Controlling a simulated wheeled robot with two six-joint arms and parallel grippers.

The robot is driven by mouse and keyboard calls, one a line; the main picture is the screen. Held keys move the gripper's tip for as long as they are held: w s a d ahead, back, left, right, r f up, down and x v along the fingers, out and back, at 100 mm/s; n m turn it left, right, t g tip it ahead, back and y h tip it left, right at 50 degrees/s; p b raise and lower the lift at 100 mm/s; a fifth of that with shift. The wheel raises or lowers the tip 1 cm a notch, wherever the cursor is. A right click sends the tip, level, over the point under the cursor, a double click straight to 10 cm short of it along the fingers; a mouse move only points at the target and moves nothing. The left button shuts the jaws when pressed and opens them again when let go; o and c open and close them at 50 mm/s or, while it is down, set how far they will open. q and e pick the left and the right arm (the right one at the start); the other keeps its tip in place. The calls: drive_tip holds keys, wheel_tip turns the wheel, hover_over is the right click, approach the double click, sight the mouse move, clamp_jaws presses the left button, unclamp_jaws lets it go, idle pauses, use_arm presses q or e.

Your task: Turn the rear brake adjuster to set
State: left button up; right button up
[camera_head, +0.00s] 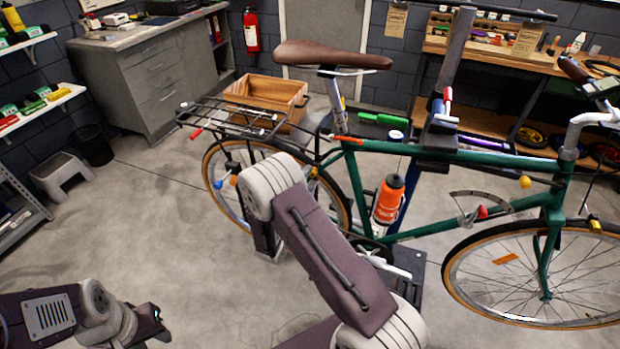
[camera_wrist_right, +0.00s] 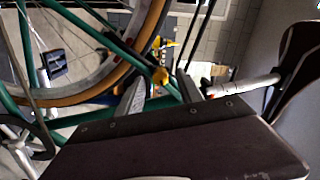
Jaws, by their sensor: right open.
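A green bicycle (camera_head: 470,155) is held in a repair stand, its rear wheel (camera_head: 215,165) at the left. A small orange-yellow knob (camera_head: 314,172) shows near the rear wheel, beside my right arm; I cannot tell for sure that it is the rear brake adjuster. In the right wrist view, my right gripper (camera_wrist_right: 161,80) is open, with a yellow knob (camera_wrist_right: 160,75) appearing between its fingertips; contact cannot be judged. In the head view my right arm hides most of that gripper. My left gripper (camera_head: 150,322) is low at the left, away from the bicycle; its jaws are unclear.
A rear rack (camera_head: 235,115) and the brown saddle (camera_head: 330,56) are above the rear wheel. An orange bottle (camera_head: 389,200) sits on the frame. A wooden crate (camera_head: 265,95) stands behind. The floor at the left is open around a grey step stool (camera_head: 62,175).

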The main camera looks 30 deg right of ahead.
drive_tip(key=v, duration=0.8)
